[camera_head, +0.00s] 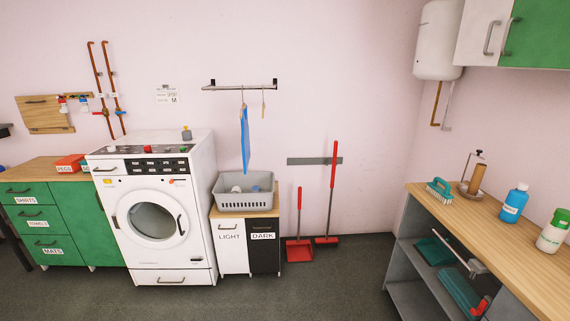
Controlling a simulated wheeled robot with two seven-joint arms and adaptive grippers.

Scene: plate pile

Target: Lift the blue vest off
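The blue vest (245,138) hangs edge-on from a light hanger on the metal wall rail (240,87). Its lower end is just above the grey laundry basket (245,205). A second hanger (263,103) hangs on the rail to its right and looks empty. Neither of my grippers shows in the head view.
A white washing machine (155,205) stands left of the basket. The basket sits on a LIGHT/DARK cabinet (231,245). Red dustpan (299,250) and broom (328,238) stand right of it. A wooden-topped bench (500,235) is at right. The grey floor in front is clear.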

